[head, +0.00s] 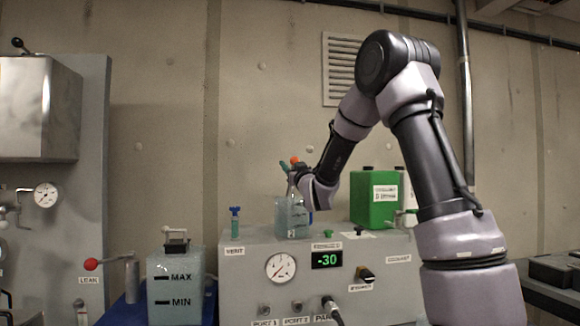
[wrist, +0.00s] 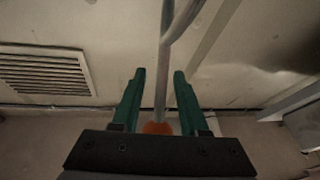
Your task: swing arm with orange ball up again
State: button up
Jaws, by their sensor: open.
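The orange ball (head: 294,160) shows beside my gripper's teal fingers in the head view, above the grey test unit. In the wrist view the orange ball (wrist: 157,128) sits low between the finger bases, partly hidden by my gripper's body. A thin grey metal rod (wrist: 161,80), apparently the swing arm, runs up from it between the fingers. My gripper (wrist: 160,76) is open, with one finger on each side of the rod and a gap on both sides. In the head view my gripper (head: 286,167) points up and left; the rod is hard to make out there.
The grey test unit (head: 245,262) carries a gauge, a display reading -30, a clear bottle (head: 291,218) just below my gripper and a green box (head: 374,199). At left are a tank (head: 176,289) marked MAX and MIN and a red-balled lever (head: 91,264).

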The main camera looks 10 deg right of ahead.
grip_shut()
dwell(1.4)
